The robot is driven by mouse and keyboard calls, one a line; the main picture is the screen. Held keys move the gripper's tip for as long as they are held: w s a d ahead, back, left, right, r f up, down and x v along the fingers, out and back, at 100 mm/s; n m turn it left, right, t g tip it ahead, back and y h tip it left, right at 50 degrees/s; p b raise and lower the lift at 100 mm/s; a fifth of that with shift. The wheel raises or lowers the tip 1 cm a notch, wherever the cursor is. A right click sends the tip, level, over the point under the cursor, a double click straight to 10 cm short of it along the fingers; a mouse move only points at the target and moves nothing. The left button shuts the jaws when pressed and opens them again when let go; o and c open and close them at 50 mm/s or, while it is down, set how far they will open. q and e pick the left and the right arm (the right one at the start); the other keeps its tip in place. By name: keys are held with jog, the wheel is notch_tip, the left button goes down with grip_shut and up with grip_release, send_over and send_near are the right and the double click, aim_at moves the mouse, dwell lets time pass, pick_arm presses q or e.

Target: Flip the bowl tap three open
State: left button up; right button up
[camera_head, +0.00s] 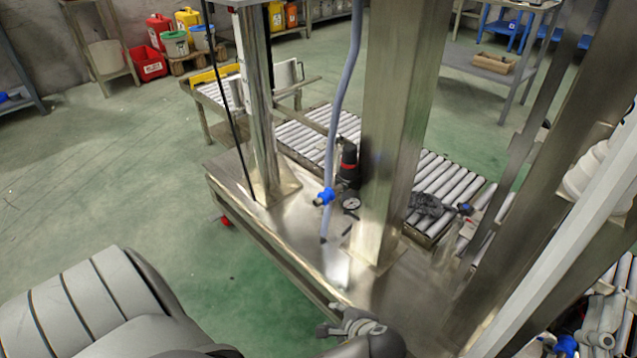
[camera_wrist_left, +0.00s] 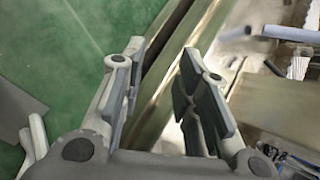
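Several small blue handles show in the head view: one on a fitting (camera_head: 325,196) beside the grey hose, one at the right end of a dark part (camera_head: 465,208), and one at the lower right edge (camera_head: 565,345). I cannot tell which, if any, is bowl tap three, and no bowl is clearly visible. My left gripper (camera_head: 352,326) is at the near edge of the steel bench, apart from these handles. In the left wrist view its two fingers (camera_wrist_left: 160,75) stand apart with nothing between them. My right gripper is not in view.
The steel bench (camera_head: 305,225) carries upright metal columns (camera_head: 390,130), a grey hose (camera_head: 340,90) and a pressure gauge (camera_head: 351,203). A roller conveyor (camera_head: 310,135) runs behind. A slanted white beam (camera_head: 570,250) fills the right side. Green floor lies clear on the left.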

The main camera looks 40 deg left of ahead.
pick_arm(q)
jog(key=s+d+r+n+h+b, duration=0.1)
jog(key=s+n+h+b, duration=0.1)
jog(key=s+n+h, duration=0.4)
jog(key=shift+s+r+n+t+b, duration=0.15)
jog(key=shift+s+n+t+b, duration=0.2)
jog(key=shift+s+n, duration=1.75)
jog(key=shift+w+n, duration=0.5)
